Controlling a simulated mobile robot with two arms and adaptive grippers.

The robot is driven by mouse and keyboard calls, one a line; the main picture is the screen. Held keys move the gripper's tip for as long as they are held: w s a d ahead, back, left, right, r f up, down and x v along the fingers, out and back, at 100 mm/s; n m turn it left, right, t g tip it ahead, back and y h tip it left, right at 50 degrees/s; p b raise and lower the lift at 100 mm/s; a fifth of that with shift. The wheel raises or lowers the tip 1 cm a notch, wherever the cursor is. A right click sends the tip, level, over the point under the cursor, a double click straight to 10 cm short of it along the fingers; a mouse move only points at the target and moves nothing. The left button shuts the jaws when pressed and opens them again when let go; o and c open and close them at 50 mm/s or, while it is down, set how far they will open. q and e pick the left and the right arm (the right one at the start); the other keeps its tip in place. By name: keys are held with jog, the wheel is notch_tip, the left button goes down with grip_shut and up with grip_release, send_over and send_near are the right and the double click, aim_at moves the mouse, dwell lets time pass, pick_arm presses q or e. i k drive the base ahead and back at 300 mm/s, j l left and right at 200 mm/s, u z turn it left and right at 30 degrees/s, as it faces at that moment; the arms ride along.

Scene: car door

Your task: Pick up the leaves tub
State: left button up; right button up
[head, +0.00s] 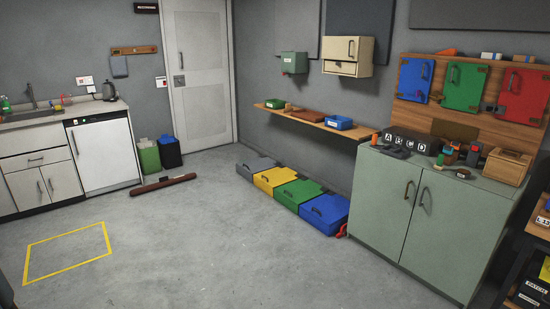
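No label that I can read marks a leaves tub, so I cannot tell which container it is. Small labelled tubs sit on the wooden wall shelf: a green one (275,104) at its left end and a blue one (339,122) further right. Their label text is too small to read. A green bin (149,157) and a dark blue bin (169,153) stand on the floor by the door. Neither of my grippers is in view.
Lidded floor boxes in grey (256,166), yellow (273,180), green (298,193) and blue (325,213) line the wall under the shelf (306,122). A green-grey cabinet (426,208) stands right. A dark red bar (163,184) lies on the floor. The middle floor is clear around yellow tape (67,234).

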aim_at(274, 104)
jog(key=i+j+u, duration=0.1)
jog(key=i+u, duration=0.4)
jog(key=i, duration=1.5)
jog(key=i+z, duration=0.15)
jog(key=i, duration=0.35)
jog(key=i+j+z, duration=0.15)
jog(key=i, duration=0.35)
jog(key=i+j+z, duration=0.15)
jog(key=i, duration=0.35)
jog(key=i+j+z, duration=0.2)
jog(key=i, duration=0.25)
jog(key=i+j+z, duration=0.25)
jog(key=i, duration=0.15)
jog(key=i+j+z, duration=0.25)
jog(key=i+j, duration=0.1)
